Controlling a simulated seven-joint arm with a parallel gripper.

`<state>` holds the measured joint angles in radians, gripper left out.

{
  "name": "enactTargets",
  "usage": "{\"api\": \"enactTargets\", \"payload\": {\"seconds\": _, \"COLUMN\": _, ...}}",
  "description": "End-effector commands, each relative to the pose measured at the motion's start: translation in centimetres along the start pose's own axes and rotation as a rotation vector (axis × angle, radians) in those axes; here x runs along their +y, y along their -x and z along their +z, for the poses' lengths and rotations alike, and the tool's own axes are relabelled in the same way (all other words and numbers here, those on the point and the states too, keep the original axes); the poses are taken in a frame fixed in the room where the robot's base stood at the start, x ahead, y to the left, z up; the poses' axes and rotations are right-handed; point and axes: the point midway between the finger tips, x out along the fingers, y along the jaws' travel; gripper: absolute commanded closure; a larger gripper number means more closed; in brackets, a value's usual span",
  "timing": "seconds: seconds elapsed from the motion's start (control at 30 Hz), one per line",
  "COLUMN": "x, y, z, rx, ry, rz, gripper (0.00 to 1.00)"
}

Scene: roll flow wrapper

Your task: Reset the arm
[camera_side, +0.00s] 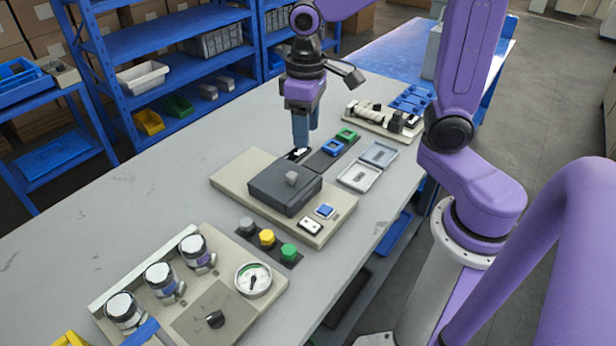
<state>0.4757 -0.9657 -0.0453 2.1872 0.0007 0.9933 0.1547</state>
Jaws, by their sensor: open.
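My gripper (305,128) points down over the far end of the beige machine base, just behind the dark grey box. Its blue-grey fingers end low, close above a small dark patch with a white piece (298,153). The fingers overlap in this view, so the gap between them is hard to see. I cannot tell whether they touch the white piece. The beige base (232,180) carries the dark grey box (284,186) with a light knob on top, a blue button (325,211) and a white switch (311,226).
Blue and green frames (333,147) lie on a dark strip right of my gripper. Two grey trays (359,176) sit near the table's right edge. Grey, yellow and green buttons (267,237) and a gauge panel (253,280) stand in front. The table's left side is clear.

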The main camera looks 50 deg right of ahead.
Motion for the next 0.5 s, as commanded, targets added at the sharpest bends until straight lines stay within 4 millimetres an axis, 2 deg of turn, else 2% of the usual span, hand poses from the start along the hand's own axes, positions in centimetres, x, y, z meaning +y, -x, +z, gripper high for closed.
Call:
{"api": "enactTargets", "payload": {"seconds": 0.2, "x": -2.5, "y": -0.3, "z": 4.4, "rx": 0.008, "ry": 0.215, "rz": -0.003, "gripper": 0.47}}
{"api": "enactTargets", "payload": {"seconds": 0.5, "x": -4.6, "y": -1.0, "z": 11.1, "rx": 0.016, "ry": 0.504, "rz": -0.008, "gripper": 0.47}}
